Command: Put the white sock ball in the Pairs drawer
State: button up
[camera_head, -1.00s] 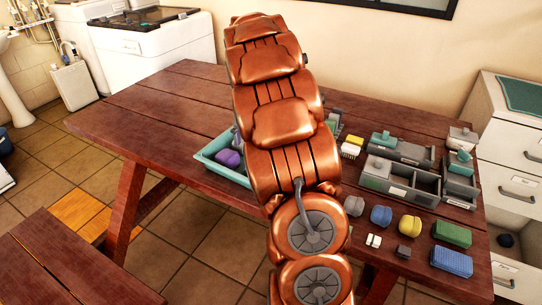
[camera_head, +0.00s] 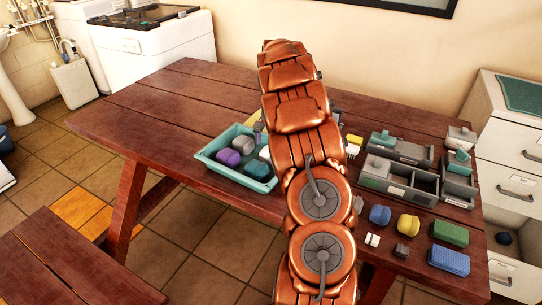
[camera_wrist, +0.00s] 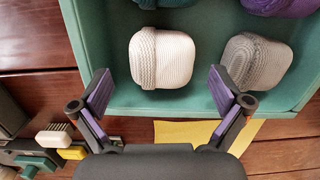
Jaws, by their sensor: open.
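The white sock ball (camera_wrist: 162,58) lies in the teal tray (camera_wrist: 200,97), ribbed and rounded. In the head view it shows partly (camera_head: 265,154) beside my arm in the tray (camera_head: 222,170). My gripper (camera_wrist: 161,90) is open, its two purple-padded fingers apart, with the white ball just beyond and between the tips; they do not hold it.
A grey ball (camera_wrist: 257,61) lies close right of the white one. The tray also holds a purple ball (camera_head: 229,157) and a teal one (camera_head: 257,169). The table's left is clear.

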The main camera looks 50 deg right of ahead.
aim_at(271, 154)
notch_tip(271, 154, down, 4)
jog(key=shift+a+f+p, duration=0.1)
jog(key=shift+a+p, duration=0.05)
jog(key=shift+p, duration=0.15)
jog(key=c, duration=1.2)
